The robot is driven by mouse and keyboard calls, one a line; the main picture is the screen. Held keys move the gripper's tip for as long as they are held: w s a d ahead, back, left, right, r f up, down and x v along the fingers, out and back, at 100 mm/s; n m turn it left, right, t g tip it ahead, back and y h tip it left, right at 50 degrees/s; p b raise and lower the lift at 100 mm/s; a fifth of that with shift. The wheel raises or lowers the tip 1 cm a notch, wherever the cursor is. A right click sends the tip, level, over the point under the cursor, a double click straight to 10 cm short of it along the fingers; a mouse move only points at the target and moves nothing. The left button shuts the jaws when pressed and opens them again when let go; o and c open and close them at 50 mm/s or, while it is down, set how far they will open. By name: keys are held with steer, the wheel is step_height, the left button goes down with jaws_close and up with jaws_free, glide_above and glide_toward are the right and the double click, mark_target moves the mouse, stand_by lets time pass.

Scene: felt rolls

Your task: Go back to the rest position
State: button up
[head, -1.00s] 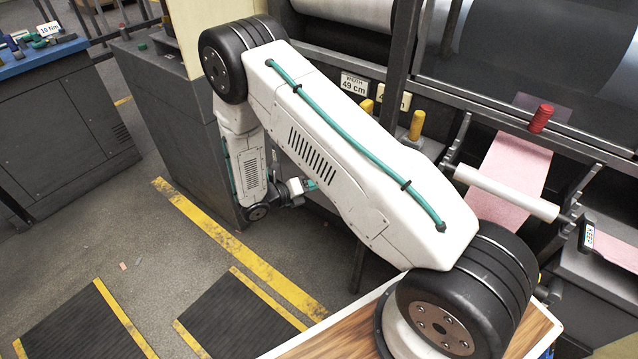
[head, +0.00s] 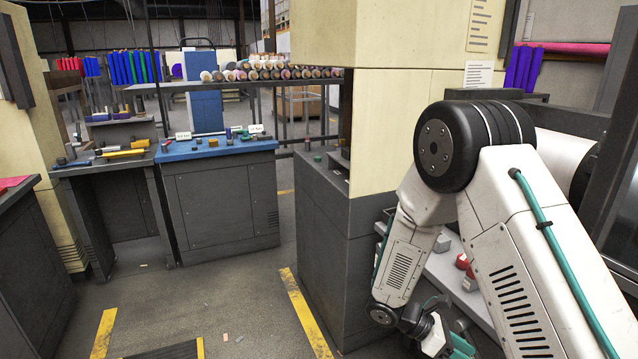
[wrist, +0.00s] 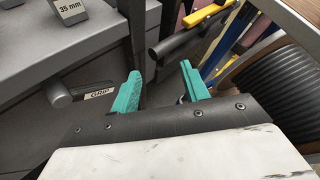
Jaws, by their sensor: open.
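My gripper (wrist: 163,88) has two teal fingers, spread apart in the wrist view with nothing between them.
A grey cabinet (head: 318,235) stands just left of my forearm. A grey shelf (head: 462,290) with red pieces (head: 465,265) is behind the arm. A blue-topped bench (head: 215,149) stands farther left. Grey floor (head: 220,290) with yellow stripes is open between them.

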steer(key=s+a+r+m+t+y, duration=0.2)
steer(key=s+r+m+y, duration=0.2)
steer(key=s+r, duration=0.3)
steer(key=s+a+r+m+t+y, duration=0.2)
steer(key=s+r+m+y, duration=0.2)
steer(key=s+r+m, duration=0.3)
steer(key=s+a+r+m+t+y, duration=0.1)
steer(key=s+r+m+y, duration=0.3)
steer(key=r, duration=1.1)
steer(key=s+m+t, duration=0.1)
steer(key=s+m, duration=0.1)
steer(key=s, duration=0.1)
steer(key=shift+a+r+t, duration=0.3)
steer(key=shift+a+t, duration=0.1)
